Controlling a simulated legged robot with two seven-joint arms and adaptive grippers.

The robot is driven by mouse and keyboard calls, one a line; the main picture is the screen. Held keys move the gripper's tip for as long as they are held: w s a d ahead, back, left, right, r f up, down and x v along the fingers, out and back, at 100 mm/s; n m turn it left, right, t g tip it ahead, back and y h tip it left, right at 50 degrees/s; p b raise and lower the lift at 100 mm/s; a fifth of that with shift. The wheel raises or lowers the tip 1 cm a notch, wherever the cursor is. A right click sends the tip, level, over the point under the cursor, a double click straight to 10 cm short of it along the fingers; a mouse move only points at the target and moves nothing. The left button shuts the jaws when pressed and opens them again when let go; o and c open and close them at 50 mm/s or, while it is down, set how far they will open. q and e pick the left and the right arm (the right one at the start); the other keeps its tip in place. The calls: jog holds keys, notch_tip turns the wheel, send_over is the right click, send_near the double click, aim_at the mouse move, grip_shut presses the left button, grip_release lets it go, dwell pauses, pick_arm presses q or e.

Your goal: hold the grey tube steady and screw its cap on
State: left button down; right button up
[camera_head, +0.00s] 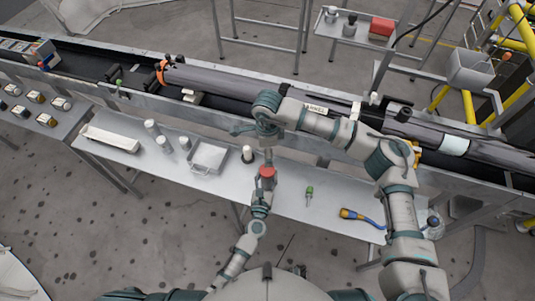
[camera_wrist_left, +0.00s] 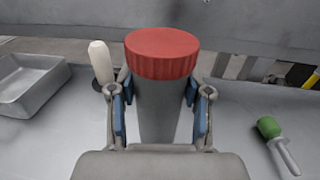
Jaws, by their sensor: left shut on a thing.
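The grey tube (camera_wrist_left: 157,105) stands between the two blue-padded fingers of my left gripper (camera_wrist_left: 160,105), which is shut on it. The red ribbed cap (camera_wrist_left: 162,54) sits on the tube's top end; whether its thread is tight cannot be told. In the head view the red cap (camera_head: 267,171) shows at the end of my left arm, over the table's front side. My right gripper (camera_head: 257,132) reaches in from the right, behind and above the cap and apart from it. Its fingers are too small to read as open or shut.
The metal table (camera_head: 330,207) carries a grey tray (camera_head: 208,156), a white cylinder (camera_head: 247,153), a green-handled tool (camera_head: 309,194) and a blue-yellow tool (camera_head: 361,217). A conveyor (camera_head: 220,84) runs behind the table.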

pick_arm(q)
jog(key=shift+c, duration=2.1)
grip_release()
jog(key=s+a, duration=0.2)
jog(key=s, duration=0.9)
jog(key=shift+s, duration=0.4)
jog(key=shift+a, duration=0.1)
